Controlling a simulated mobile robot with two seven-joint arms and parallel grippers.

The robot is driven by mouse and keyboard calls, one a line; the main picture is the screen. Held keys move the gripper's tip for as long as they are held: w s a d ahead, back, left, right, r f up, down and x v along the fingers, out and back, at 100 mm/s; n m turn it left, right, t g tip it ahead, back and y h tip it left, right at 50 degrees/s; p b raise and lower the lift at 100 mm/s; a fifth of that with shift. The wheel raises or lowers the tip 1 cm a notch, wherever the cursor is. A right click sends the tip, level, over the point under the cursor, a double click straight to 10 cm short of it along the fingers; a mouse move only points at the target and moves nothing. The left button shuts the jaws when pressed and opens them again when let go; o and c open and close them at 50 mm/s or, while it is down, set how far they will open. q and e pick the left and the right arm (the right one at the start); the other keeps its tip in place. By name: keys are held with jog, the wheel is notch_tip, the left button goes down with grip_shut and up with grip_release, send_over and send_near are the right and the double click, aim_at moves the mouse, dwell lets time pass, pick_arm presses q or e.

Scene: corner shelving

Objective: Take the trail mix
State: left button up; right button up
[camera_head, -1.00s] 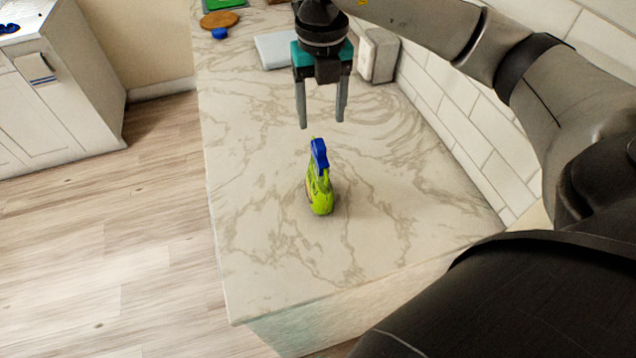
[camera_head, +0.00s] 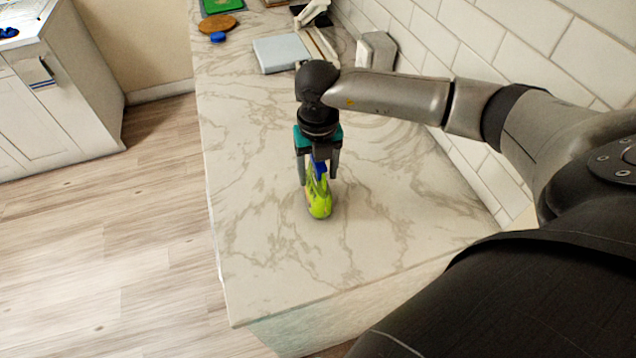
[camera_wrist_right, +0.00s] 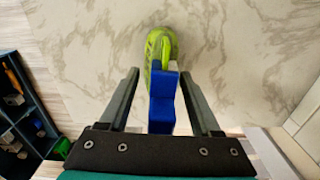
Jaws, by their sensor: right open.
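I see no pack that I can make out as trail mix. A green bottle with a blue spray head (camera_head: 319,205) stands on the marble counter (camera_head: 260,260). My right gripper (camera_head: 319,178) is open above the counter, pointing down, with its fingers on either side of the bottle's blue head. In the right wrist view, the blue head and green body of the bottle (camera_wrist_right: 161,45) lie between the two open fingers (camera_wrist_right: 160,74), with gaps on both sides. My left gripper is not in view.
A pale flat box (camera_head: 281,52), a white upright block (camera_head: 376,55), a round brown board (camera_head: 218,22) and a small blue item (camera_head: 217,37) are farther back. A tiled wall (camera_head: 480,90) bounds the right. The counter around the bottle is clear.

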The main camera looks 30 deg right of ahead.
grip_shut()
dwell(0.5)
dwell(0.9)
